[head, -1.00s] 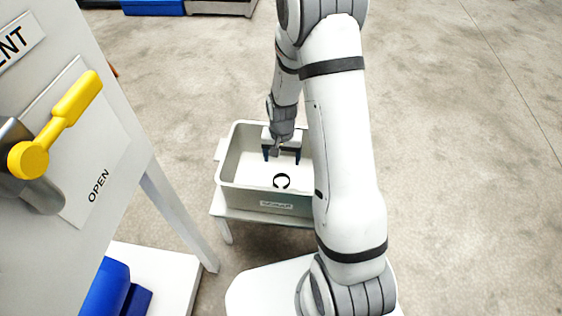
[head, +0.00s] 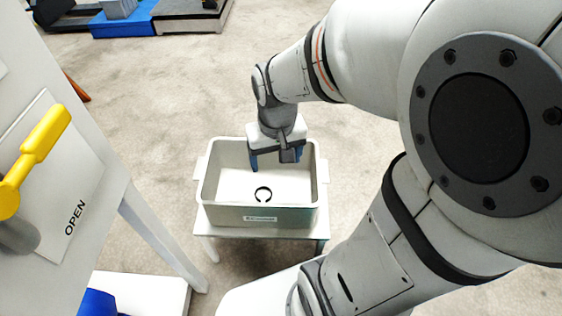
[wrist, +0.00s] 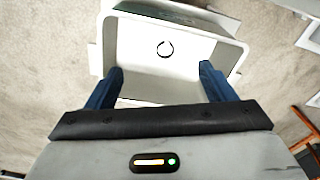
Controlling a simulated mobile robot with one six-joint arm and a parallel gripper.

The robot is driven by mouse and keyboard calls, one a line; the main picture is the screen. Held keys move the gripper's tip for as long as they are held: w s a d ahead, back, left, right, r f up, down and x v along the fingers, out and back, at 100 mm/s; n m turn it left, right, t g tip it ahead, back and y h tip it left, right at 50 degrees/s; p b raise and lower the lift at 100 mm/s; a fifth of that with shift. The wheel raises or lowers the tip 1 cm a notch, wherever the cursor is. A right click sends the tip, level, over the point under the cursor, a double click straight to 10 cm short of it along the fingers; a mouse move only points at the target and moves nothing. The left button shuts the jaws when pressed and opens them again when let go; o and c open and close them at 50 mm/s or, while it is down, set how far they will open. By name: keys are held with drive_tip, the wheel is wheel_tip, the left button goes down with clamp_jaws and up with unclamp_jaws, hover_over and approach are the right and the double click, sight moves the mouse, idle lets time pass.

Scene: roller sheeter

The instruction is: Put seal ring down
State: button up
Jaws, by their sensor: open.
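The seal ring (head: 263,194) is a small black ring with a gap. It lies on the floor of a pale grey bin (head: 205,193), towards the bin's labelled front wall. The ring also shows in the wrist view (wrist: 165,49), apart from the fingers. My gripper (head: 273,165) is above the back part of the bin, its blue fingers spread apart. In the wrist view my gripper (wrist: 161,75) is open with nothing between its fingers.
The bin stands on a small white table (head: 212,228). At the left is a white panel marked OPEN with a yellow lever handle (head: 40,145). Blue and grey items (head: 125,22) stand at the far back. The floor right of the bin is clear.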

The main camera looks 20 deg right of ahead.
drive_tip(key=shift+n, duration=0.4)
drive_tip(key=s, duration=0.1)
drive_tip(key=s+r, duration=0.1)
drive_tip(key=s, duration=0.1)
drive_tip(key=s+r, duration=0.1)
drive_tip(key=shift+s+a+r, duration=0.15)
drive_tip(key=shift+s+r, duration=0.05)
drive_tip(key=shift+s, duration=0.15)
drive_tip(key=shift+c, duration=0.3)
